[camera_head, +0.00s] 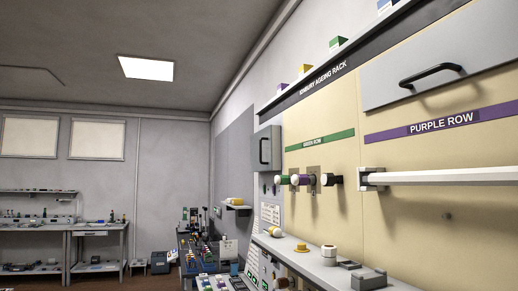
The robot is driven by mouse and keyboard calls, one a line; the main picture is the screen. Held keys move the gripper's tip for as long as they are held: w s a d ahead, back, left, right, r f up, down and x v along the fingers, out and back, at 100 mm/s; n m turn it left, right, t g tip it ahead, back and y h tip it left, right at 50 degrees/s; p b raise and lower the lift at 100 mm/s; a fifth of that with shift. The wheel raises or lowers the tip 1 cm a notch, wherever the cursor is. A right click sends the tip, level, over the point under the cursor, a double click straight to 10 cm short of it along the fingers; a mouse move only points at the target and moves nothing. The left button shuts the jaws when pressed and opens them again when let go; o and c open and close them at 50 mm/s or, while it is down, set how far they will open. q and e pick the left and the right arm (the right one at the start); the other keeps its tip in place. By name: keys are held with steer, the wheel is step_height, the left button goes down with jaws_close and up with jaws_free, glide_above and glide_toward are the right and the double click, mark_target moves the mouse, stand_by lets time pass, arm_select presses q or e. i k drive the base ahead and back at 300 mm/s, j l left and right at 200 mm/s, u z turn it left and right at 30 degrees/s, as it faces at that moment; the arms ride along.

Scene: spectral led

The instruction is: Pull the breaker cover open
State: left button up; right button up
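A small grey wall box (258,145) with a dark upright handle is on the wall left of the rack, and its front looks closed. A larger grey panel (490,55) with a black bar handle (431,75) is at the upper right, above the purple row label; it also looks closed. Neither is labelled as the breaker cover, so I cannot tell which it is. Neither of my grippers is in view, and nothing is seen touching either handle.
A white bar (450,177) sticks out across the right side below the purple label (440,123). Coloured knobs (302,180) stand out under the green label (320,141). A ledge (310,268) with small parts runs below. Cluttered benches (97,228) are at the far left.

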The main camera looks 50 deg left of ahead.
mark_target(264, 144)
steer(key=i+j, duration=0.1)
steer(key=j, duration=0.4)
steer(key=i+j, duration=0.1)
steer(key=j, duration=0.45)
steer(key=i+j, duration=0.1)
steer(key=j, duration=0.4)
steer(key=i+j, duration=0.1)
steer(key=j, duration=0.4)
steer(key=i+j, duration=0.1)
steer(key=j, duration=0.4)
